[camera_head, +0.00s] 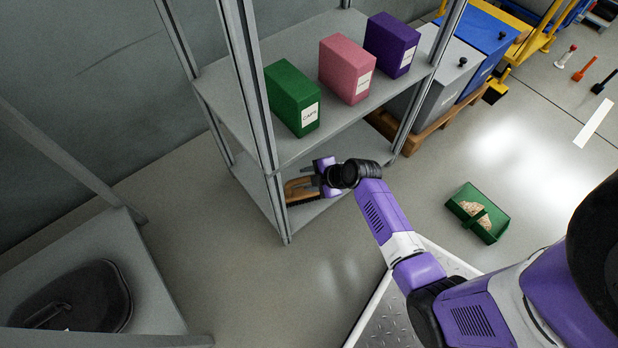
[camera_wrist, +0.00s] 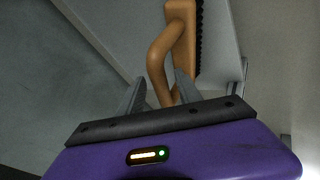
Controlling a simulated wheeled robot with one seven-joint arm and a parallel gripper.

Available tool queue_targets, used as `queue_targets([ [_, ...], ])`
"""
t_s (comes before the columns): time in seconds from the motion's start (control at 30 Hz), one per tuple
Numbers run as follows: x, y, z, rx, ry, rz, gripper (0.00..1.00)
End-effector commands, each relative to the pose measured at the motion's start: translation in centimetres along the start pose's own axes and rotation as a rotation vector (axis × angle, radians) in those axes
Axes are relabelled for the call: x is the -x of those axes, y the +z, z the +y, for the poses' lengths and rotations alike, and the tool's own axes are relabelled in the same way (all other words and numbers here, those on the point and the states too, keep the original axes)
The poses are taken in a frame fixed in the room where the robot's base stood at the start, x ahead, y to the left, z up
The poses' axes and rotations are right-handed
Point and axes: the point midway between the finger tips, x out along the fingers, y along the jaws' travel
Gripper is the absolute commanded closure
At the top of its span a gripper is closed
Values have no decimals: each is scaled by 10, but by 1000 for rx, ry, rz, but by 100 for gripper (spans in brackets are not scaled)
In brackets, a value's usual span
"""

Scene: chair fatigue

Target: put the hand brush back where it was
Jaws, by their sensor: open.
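The hand brush (camera_head: 302,190) has a tan-brown body with dark bristles and lies on the lower shelf (camera_head: 322,210) of the grey rack. In the wrist view the brush's tan looped handle (camera_wrist: 158,62) reaches toward my gripper (camera_wrist: 160,95), with its lower end between the two grey fingers. The dark bristles (camera_wrist: 199,45) face right there. In the head view my gripper (camera_head: 318,178) is inside the rack at the lower shelf, beside the brush, partly hiding it. My gripper is open; whether a finger touches the handle I cannot tell.
Green (camera_head: 293,97), pink (camera_head: 346,69) and purple (camera_head: 391,45) boxes stand on the shelf above. A rack post (camera_head: 250,90) rises close to the brush. A green dustpan (camera_head: 480,212) with tan debris lies on the floor at right. Open floor surrounds it.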

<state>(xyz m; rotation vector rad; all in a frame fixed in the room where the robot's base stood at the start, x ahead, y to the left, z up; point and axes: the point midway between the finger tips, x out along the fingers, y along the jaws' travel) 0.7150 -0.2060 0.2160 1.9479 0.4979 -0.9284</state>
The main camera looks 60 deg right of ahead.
Motion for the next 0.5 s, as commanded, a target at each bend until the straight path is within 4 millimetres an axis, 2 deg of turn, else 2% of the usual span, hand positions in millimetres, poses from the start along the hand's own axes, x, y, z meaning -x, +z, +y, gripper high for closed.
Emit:
queue_targets([
  [0.13, 3, -1, 2, 0, 0, 0, 59],
  [0.23, 15, -1, 2, 0, 0, -1, 59],
  [0.5, 71, -2, 3, 1, 0, -1, 59],
])
